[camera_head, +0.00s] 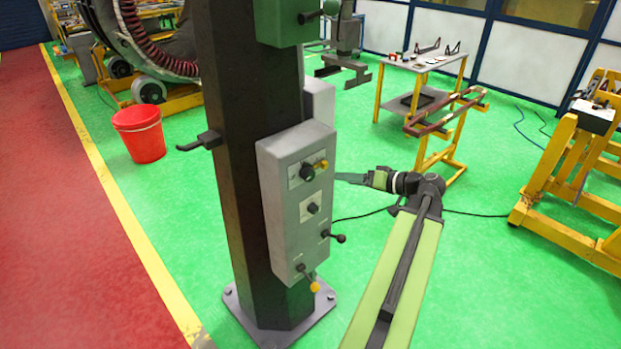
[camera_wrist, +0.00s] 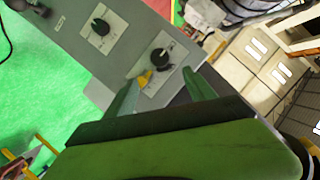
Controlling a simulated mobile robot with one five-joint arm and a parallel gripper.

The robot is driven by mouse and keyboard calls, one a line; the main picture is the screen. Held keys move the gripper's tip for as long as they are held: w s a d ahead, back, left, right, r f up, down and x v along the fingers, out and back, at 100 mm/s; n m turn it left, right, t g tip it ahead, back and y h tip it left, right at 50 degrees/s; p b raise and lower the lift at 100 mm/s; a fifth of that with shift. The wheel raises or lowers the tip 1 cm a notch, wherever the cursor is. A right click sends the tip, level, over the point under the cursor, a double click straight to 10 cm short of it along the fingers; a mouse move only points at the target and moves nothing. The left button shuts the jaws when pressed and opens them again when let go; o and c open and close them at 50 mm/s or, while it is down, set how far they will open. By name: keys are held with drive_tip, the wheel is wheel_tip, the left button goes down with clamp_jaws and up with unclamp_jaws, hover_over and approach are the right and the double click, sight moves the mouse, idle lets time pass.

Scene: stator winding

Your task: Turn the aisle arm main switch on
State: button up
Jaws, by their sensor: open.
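A grey control box (camera_head: 290,190) is fixed to a dark column. Its top plate carries a black rotary knob (camera_head: 307,172) and a yellow lever (camera_head: 322,165) beside it. I cannot read which control is the aisle arm main switch. My gripper (camera_head: 342,178) is just right of the box, below the top plate's height. In the wrist view my gripper (camera_wrist: 162,84) is open, its two green fingers spread towards the top plate. The black knob (camera_wrist: 162,58) and yellow lever (camera_wrist: 145,78) show between and beyond the fingertips. Nothing is held; contact cannot be told.
A smaller dial (camera_head: 312,208) sits below on the box. A black-ended lever (camera_head: 336,238) and a yellow-ended lever (camera_head: 313,286) stick out lower down. A red bucket (camera_head: 139,133) stands left. Green floor is clear around the column; a workbench (camera_head: 426,64) stands behind.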

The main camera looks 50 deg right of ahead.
sight(312, 175)
drive_tip(key=b+x, duration=0.3)
drive_tip(key=x, duration=1.1)
drive_tip(key=shift+w+f+b, duration=0.1)
drive_tip(key=shift+b, duration=0.25)
drive_tip(key=shift+c, duration=0.3)
